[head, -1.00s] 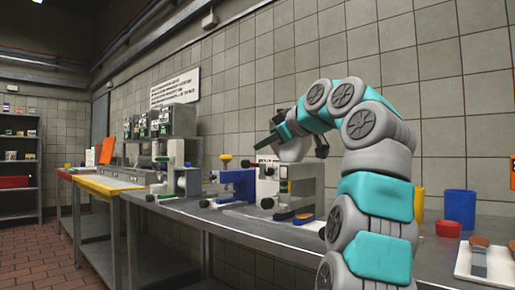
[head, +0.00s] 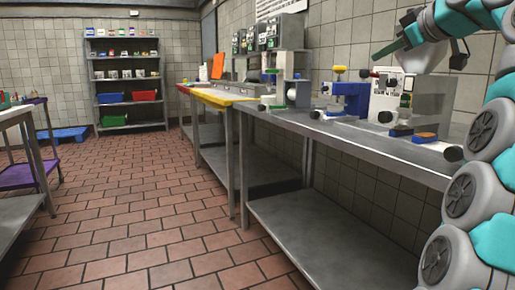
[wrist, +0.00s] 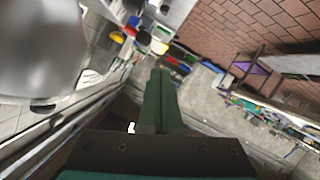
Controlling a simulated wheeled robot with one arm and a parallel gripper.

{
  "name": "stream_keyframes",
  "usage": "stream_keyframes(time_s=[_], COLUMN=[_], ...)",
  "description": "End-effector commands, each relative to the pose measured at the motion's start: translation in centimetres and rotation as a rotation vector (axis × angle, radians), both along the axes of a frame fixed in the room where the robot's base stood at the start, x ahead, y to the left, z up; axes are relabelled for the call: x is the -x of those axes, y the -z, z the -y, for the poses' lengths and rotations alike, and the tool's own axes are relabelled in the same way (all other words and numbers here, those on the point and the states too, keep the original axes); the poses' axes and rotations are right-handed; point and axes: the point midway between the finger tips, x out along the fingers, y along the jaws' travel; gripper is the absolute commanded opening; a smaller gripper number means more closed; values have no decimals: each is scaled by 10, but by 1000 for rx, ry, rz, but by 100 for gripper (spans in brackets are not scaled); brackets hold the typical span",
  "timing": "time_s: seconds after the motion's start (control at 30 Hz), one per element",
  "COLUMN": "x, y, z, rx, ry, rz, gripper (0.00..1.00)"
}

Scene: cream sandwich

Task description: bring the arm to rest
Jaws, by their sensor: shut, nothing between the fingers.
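My gripper (head: 398,44) is at the upper right of the head view, raised above the back of the steel bench (head: 335,140). Its dark green fingers are shut with nothing between them. In the wrist view the closed fingers (wrist: 160,98) point away from the camera over clear space. My grey and teal arm fills the right edge of the head view, bent up and over. The gripper appears apart from the machines on the bench.
A blue device (head: 350,98) and a white machine (head: 393,95) stand on the bench below my gripper. A yellow-topped table (head: 222,97) is further left. A shelf (head: 125,80) with red and blue bins stands at the back. The brick floor (head: 150,215) is open on the left.

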Motion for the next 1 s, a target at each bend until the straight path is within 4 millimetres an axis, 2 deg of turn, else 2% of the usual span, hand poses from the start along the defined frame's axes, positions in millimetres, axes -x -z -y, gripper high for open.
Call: stream_keyframes(time_s=[0.17,0.27,0.43,0.57,0.77,1.0], x=[-7,-7,3,18,57,124], y=[30,55,102,141,206,287], z=[-36,-58,-97,-125,-162,-192], rx=[-108,-166,-238,-274,-302,-295], ry=[-20,-18,-5,19,76,176], rz=[-140,-232,-396,-517,-706,-916], gripper=[0,0,0,0,0,0])
